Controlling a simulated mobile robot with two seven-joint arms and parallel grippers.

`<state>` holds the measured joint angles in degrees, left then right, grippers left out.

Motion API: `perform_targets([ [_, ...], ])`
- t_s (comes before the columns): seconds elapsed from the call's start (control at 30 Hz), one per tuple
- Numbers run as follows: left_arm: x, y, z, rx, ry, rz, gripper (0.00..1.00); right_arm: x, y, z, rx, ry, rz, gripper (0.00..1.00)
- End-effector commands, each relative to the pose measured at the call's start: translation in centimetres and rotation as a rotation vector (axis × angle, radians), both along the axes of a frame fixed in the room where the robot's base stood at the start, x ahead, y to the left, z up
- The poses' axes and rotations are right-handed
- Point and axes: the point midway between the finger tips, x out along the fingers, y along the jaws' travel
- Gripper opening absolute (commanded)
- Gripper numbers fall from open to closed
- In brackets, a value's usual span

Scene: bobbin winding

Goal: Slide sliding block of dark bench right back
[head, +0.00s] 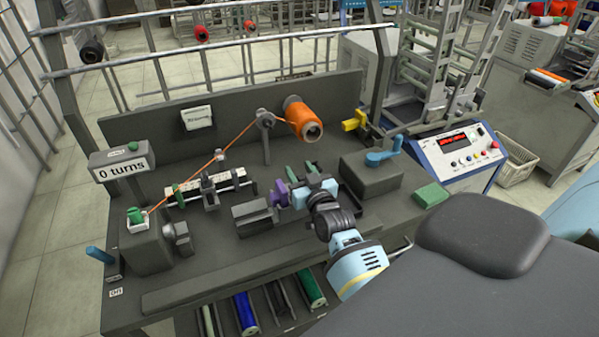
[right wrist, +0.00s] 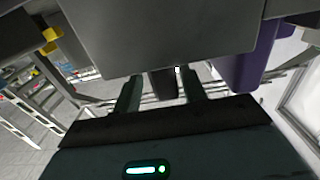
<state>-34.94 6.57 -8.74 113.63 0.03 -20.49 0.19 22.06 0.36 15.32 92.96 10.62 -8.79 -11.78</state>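The dark bench (head: 215,262) fills the middle of the head view. A grey block (head: 251,216) sits on it, left of a purple part (head: 279,194); I cannot tell which one is the sliding block. My right gripper (head: 315,190) is at the bench, just right of the purple part. In the right wrist view its two fingers (right wrist: 160,92) stand apart, with a short dark piece (right wrist: 162,84) between them and gaps on both sides. A large grey block face (right wrist: 165,35) and a purple part (right wrist: 245,62) are close beyond. My left gripper is not in view.
An orange thread runs from the orange spool (head: 303,120) to a small green bobbin (head: 135,215). A counter (head: 123,168) reads "0 turns". A dark box with a blue handle (head: 384,152) stands to the right of my gripper. Coloured spools (head: 244,312) lie below the bench's front edge.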

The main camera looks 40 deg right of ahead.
Motion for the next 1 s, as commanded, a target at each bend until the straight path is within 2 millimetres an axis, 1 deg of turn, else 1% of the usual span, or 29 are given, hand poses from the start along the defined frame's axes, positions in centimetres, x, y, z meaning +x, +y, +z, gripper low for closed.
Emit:
perform_targets([
  [0.17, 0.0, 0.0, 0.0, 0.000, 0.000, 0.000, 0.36, 0.0, 0.1, 0.0, 0.001, 0.000, 0.002, 0.42],
  [0.27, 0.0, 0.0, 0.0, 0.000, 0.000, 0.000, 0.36, -0.6, 0.3, -0.1, 0.001, 0.002, 0.002, 0.42],
  [0.37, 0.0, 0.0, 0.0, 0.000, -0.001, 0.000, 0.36, -1.7, 0.6, -0.2, 0.002, 0.003, 0.002, 0.42],
  [0.6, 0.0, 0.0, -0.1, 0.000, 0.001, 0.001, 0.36, -5.4, 1.4, -0.1, 0.001, 0.002, 0.001, 0.42],
  [0.7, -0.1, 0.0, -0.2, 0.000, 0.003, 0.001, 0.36, -6.5, 1.6, -0.1, 0.001, 0.002, 0.001, 0.42],
  [0.8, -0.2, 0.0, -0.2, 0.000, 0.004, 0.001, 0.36, -7.3, 1.8, -0.1, 0.001, 0.001, 0.001, 0.42],
  [1.0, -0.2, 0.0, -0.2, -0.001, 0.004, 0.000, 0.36, -7.6, 1.9, 0.0, 0.001, 0.000, 0.001, 0.42],
])
